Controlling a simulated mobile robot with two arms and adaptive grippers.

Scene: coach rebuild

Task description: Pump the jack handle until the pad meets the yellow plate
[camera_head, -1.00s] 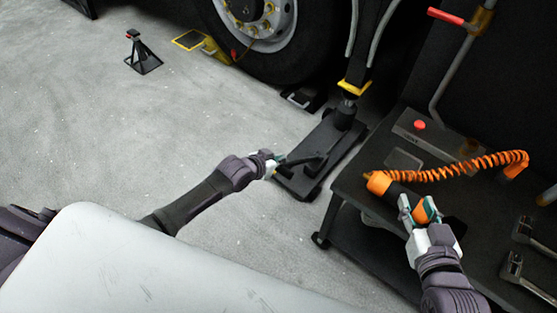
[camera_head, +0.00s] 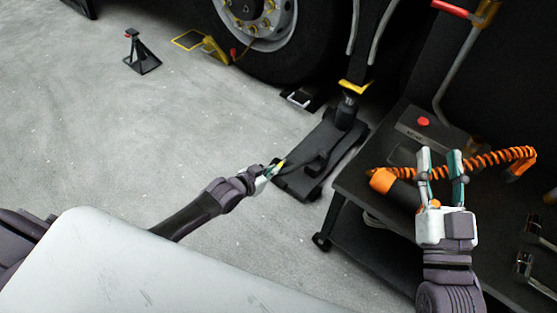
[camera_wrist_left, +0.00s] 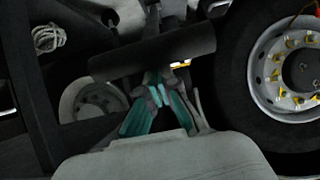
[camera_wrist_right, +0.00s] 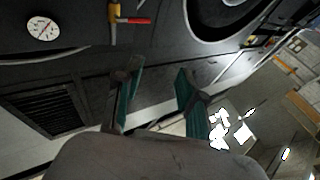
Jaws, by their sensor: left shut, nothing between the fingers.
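The black jack (camera_head: 334,143) lies on the floor beside the wheel, its ram (camera_head: 348,103) upright at the far end. The yellow plate (camera_head: 355,87) is just above the ram; I cannot tell whether the pad touches it. The dark jack handle (camera_head: 309,161) is low, near the jack's front end. In the left wrist view the dark bar (camera_wrist_left: 130,59) crosses just beyond my fingers. My left gripper (camera_head: 277,167) is shut and empty beside the handle's near end. My right gripper (camera_head: 440,160) is open over the cart; its spread fingers also show in the right wrist view (camera_wrist_right: 157,92).
An orange tool (camera_head: 383,180) with a coiled orange hose (camera_head: 490,158) lies on the black cart (camera_head: 350,190), right of the jack. A black stand (camera_head: 141,56) and a yellow chock (camera_head: 213,48) are on the floor.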

